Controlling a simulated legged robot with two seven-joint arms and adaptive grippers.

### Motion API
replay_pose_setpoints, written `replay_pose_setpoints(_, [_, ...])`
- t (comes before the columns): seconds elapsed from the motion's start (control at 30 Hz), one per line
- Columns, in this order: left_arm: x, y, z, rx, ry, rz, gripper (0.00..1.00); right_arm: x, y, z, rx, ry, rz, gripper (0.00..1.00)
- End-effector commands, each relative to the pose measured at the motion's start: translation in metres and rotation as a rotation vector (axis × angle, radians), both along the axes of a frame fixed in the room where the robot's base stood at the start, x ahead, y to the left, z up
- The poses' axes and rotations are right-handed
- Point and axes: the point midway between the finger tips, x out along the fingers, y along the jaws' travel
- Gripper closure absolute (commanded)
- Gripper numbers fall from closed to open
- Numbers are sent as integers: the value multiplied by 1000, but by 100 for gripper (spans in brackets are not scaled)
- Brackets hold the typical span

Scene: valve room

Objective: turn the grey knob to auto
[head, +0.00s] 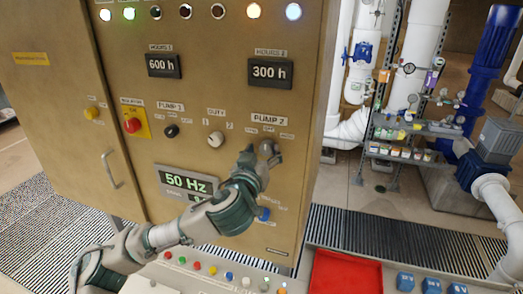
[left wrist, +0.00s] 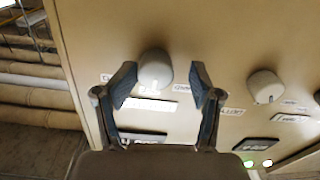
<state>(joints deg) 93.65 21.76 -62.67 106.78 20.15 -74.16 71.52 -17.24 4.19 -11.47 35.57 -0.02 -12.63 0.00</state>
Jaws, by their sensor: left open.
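The grey knob (left wrist: 155,68) under the PUMP 2 label (head: 268,119) is on the front of the tan control cabinet. In the left wrist view, it sits between the two spread fingers of my left gripper (left wrist: 158,85), with a visible gap on each side. In the head view, my left gripper (head: 260,156) is at this knob and largely hides it. The left gripper is open. The small position labels around the knob are too blurred to read for certain. My right gripper is not in view.
A 50 Hz display (head: 188,182) and a blue button (head: 263,214) are lower. A red tray (head: 345,272) lies at the lower right.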

Motion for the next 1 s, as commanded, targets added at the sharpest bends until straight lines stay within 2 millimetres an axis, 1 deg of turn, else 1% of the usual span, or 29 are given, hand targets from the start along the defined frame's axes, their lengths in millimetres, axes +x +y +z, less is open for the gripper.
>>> replay_pose_setpoints(0.17, [-1,2,-1,-2,1,-3,38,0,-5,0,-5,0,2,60])
replay_pose_setpoints(0.2, [-1,3,-1,-3,1,-4,43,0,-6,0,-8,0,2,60])
replay_pose_setpoints(0.27, [-2,4,-1,-3,1,-4,58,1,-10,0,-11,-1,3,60])
replay_pose_setpoints(0.3, [-3,5,-1,-4,0,-5,68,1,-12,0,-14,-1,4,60])
replay_pose_setpoints(0.37, [-3,7,0,-5,0,-5,83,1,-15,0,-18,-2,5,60])
replay_pose_setpoints(0.4, [-3,7,0,-5,0,-6,93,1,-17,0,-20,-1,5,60])
replay_pose_setpoints(0.43, [-4,8,0,-6,0,-6,98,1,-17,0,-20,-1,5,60])
replay_pose_setpoints(0.57, [-4,6,1,-6,-1,-4,98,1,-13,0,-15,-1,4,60])
replay_pose_setpoints(0.8, [-5,5,1,18,-11,-3,98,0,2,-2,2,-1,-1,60])
replay_pose_setpoints(1.0, [-5,5,0,103,-37,-4,98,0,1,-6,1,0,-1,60])
